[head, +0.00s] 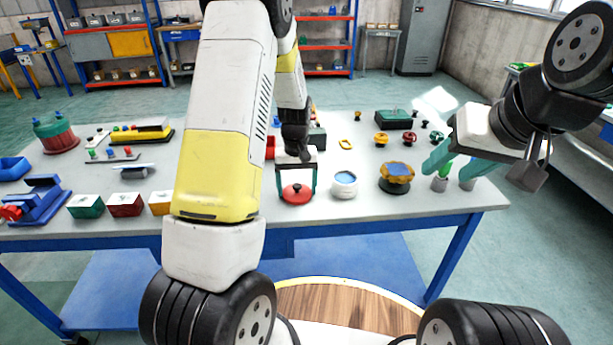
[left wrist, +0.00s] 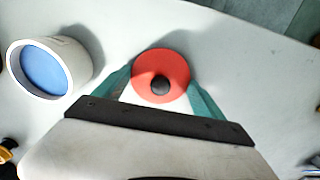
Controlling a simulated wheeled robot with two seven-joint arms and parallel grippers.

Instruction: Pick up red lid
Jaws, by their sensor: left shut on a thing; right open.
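The red lid (head: 297,194) is a round red disc with a dark knob, near the front edge of the table in the head view. It also shows in the left wrist view (left wrist: 163,66), between the teal fingers. My left gripper (head: 296,183) is shut on the red lid, one finger on each side of it. From these views I cannot tell whether the lid touches the table. My right gripper (head: 453,170) is open and empty at the right of the table, its fingers near a small green-topped item and a grey cylinder.
A white round container with a blue inside (head: 344,185) stands just right of the lid. A yellow and dark round part (head: 396,178) is further right. Small green, red and yellow boxes (head: 125,205) stand at the left. The table front (head: 400,208) is fairly clear.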

